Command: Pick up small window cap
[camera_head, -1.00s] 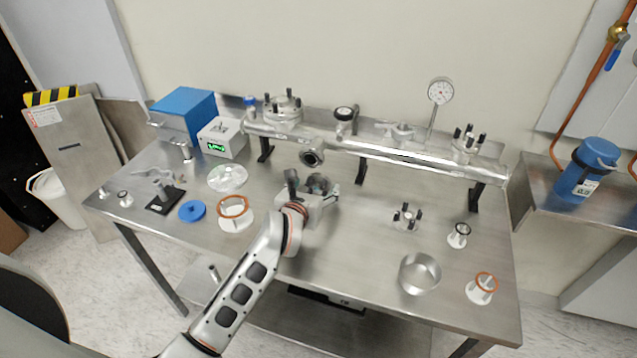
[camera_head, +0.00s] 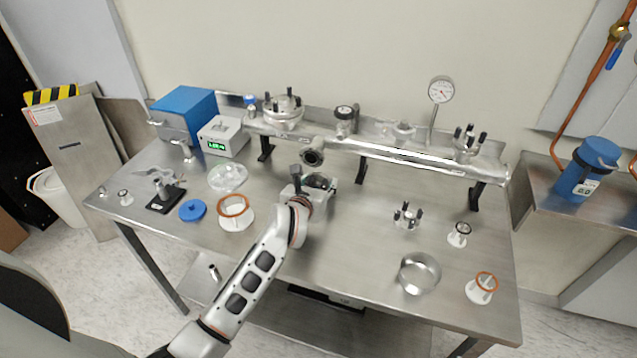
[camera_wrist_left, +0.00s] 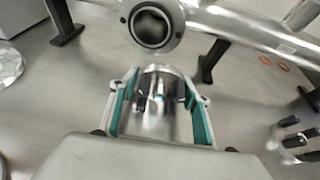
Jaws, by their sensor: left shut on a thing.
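The small window cap (camera_wrist_left: 158,112) is a shiny metal round piece with dark parts inside, seen between my left fingers in the left wrist view. My left gripper (camera_wrist_left: 163,95) is shut on it, with teal-lined fingers on both sides. In the head view my left gripper (camera_head: 320,183) is over the middle of the table, just in front of the pipe's open port (camera_head: 312,156). The port also shows directly beyond the cap in the left wrist view (camera_wrist_left: 152,27). The cap is mostly hidden by the gripper in the head view. My right gripper is not in view.
The long metal pipe (camera_head: 400,153) on black stands spans the table's back. A metal ring (camera_head: 419,273), a flange with black posts (camera_head: 407,215) and orange-rimmed white pieces (camera_head: 235,211) (camera_head: 482,288) stand on the table (camera_head: 350,255). The front middle is clear.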

